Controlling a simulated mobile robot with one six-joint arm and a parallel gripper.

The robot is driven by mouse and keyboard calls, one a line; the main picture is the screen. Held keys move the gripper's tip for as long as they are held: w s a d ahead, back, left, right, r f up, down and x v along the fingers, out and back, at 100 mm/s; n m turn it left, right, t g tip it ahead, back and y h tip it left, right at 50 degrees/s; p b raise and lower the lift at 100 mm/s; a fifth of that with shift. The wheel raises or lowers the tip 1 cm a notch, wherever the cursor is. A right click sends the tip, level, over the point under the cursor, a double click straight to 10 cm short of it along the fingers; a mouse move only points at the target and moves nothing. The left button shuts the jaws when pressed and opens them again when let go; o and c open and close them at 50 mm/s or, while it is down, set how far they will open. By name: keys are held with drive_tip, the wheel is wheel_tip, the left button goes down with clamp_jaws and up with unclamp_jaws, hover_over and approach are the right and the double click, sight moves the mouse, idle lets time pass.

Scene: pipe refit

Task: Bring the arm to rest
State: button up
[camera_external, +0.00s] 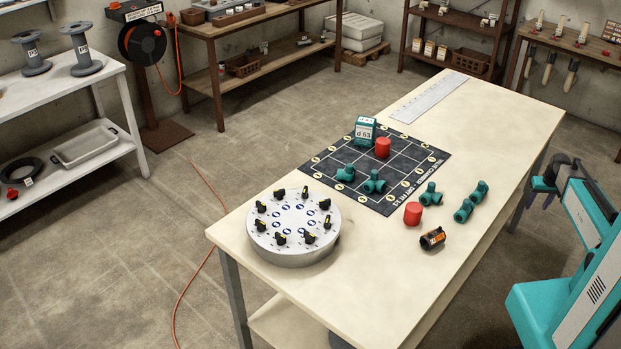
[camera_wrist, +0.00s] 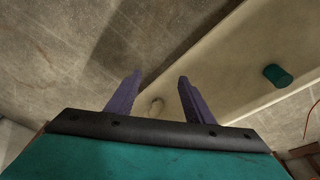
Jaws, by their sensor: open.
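A pale surface and grey floor lie beyond the fingers. A dark green cylindrical piece (camera_wrist: 277,75) shows on that pale surface, right of the fingers. Part of my arm is cut off by the frame edge.
On the table are a dark gridded mat (camera_external: 325,164), a round disc with black knobs (camera_external: 293,255), red cylinders (camera_external: 413,213), several green fittings (camera_external: 430,194), a black-orange piece (camera_external: 432,238), a d 63 block (camera_external: 365,131) and a ruler (camera_external: 428,98).

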drive_tip(key=s+a+f+n+g+p, duration=0.1)
drive_tip(key=s+a+f+g, duration=0.1)
drive_tip(key=s+a+f, duration=0.5)
drive_tip(key=s+a+f+g+y+p, duration=0.15)
drive_tip(key=s+a+f, duration=0.25)
drive_tip(key=s, duration=0.6)
drive_tip(key=s+a+f+n+g+h+p, duration=0.1)
drive_tip(key=s+a+f+g, duration=0.1)
drive_tip(key=s+a+f, duration=0.5)
drive_tip(key=s+a+g+p, duration=0.1)
drive_tip(key=s+a+g, duration=0.1)
drive_tip(key=s, duration=1.1)
drive_tip(key=shift+s+a+f, duration=0.15)
drive_tip(key=shift+s+f, duration=0.05)
drive_tip(key=shift+f, duration=0.15)
drive_tip(key=shift+g, duration=0.25)
